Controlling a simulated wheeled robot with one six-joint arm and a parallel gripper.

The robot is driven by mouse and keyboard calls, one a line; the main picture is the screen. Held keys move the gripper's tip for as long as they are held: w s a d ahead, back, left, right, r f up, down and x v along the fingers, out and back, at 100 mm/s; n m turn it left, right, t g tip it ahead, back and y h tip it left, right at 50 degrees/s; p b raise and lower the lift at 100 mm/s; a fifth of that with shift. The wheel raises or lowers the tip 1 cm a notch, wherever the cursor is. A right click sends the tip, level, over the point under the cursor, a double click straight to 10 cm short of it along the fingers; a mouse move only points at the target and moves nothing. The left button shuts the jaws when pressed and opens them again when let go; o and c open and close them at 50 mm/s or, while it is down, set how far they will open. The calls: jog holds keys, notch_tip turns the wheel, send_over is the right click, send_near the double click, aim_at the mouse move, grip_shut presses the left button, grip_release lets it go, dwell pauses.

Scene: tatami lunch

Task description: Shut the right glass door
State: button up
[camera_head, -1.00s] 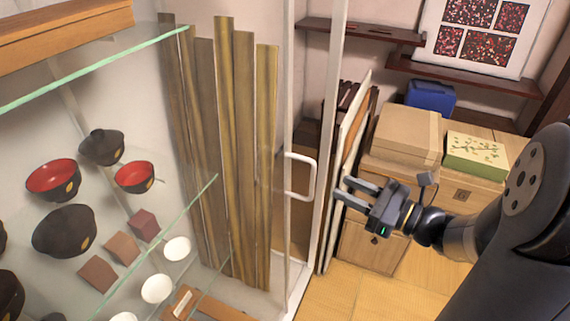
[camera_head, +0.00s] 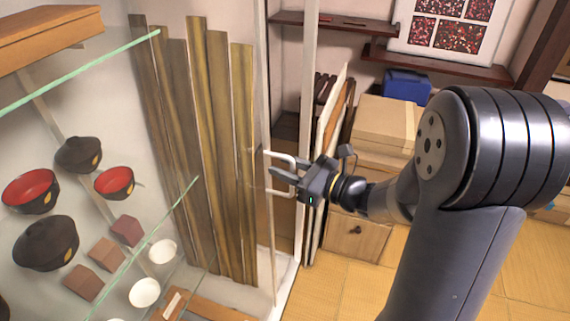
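The right glass door shows nearly edge-on as a slim pale upright frame (camera_head: 266,90) at the right of the display cabinet. Its clear pane is hard to make out. A white U-shaped handle (camera_head: 276,153) sticks out to the right from this frame, at about mid-height. My gripper (camera_head: 284,169) reaches in from the right, with its dark fingers pointing left at the handle. The fingers are apart and overlap the handle's outer bar in the picture. I cannot tell whether they touch it.
Glass shelves (camera_head: 150,229) on the left hold dark bowls (camera_head: 45,243) and small white cups. Tatami floor (camera_head: 345,285) is clear in front.

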jog(key=shift+w+a, duration=0.1)
jog(key=shift+a, duration=0.05)
grip_shut()
dwell(0.4)
